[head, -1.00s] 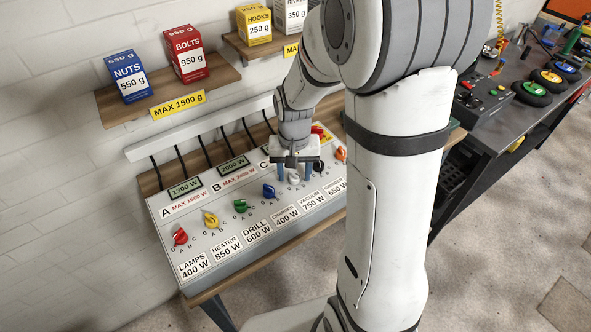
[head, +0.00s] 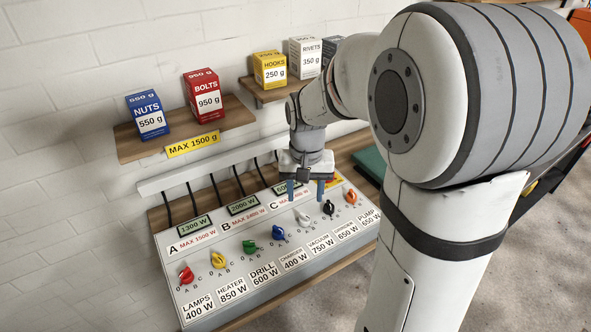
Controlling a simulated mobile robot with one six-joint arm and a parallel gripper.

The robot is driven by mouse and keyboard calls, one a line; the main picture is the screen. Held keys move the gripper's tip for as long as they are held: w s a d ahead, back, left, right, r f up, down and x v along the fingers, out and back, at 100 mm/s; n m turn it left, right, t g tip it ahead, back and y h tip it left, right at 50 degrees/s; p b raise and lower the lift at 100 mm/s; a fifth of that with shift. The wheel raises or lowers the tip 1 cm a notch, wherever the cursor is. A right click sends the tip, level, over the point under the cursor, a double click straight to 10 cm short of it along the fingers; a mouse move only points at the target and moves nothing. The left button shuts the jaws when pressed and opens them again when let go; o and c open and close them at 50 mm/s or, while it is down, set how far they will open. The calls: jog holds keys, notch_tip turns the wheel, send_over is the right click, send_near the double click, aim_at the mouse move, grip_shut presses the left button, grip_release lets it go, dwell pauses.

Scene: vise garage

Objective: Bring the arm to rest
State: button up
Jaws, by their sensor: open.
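My gripper (head: 306,190) is in the head view, above the back right part of the switch panel (head: 228,260). Its two blue fingers are apart and nothing shows between them. The fingers partly cover the display over section C; whether they touch the panel I cannot tell. The panel has a row of coloured knobs: red (head: 186,275), yellow (head: 218,260), green (head: 249,246), blue (head: 278,232), white (head: 303,217), black (head: 328,207) and orange (head: 351,196). The white knob is in front of the gripper, apart from it in the picture.
A wall shelf (head: 240,116) labelled MAX 1500 g holds a blue nuts box (head: 147,118) and a red bolts box (head: 206,96). A second shelf (head: 262,97) holds a yellow hooks box (head: 270,70) and a rivets box (head: 309,58). Cables rise behind the panel.

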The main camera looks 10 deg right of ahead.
jog(key=s+r+n+t, duration=0.1)
jog(key=s+r, duration=0.1)
jog(key=s, duration=0.5)
jog(key=s+r+n+t, duration=0.1)
jog(key=s+r+t, duration=0.1)
jog(key=s, duration=0.5)
jog(key=shift+s+d+r+n, duration=0.2)
jog(key=shift+s+r+n, duration=0.2)
jog(key=shift+r, duration=0.35)
dwell(0.6)
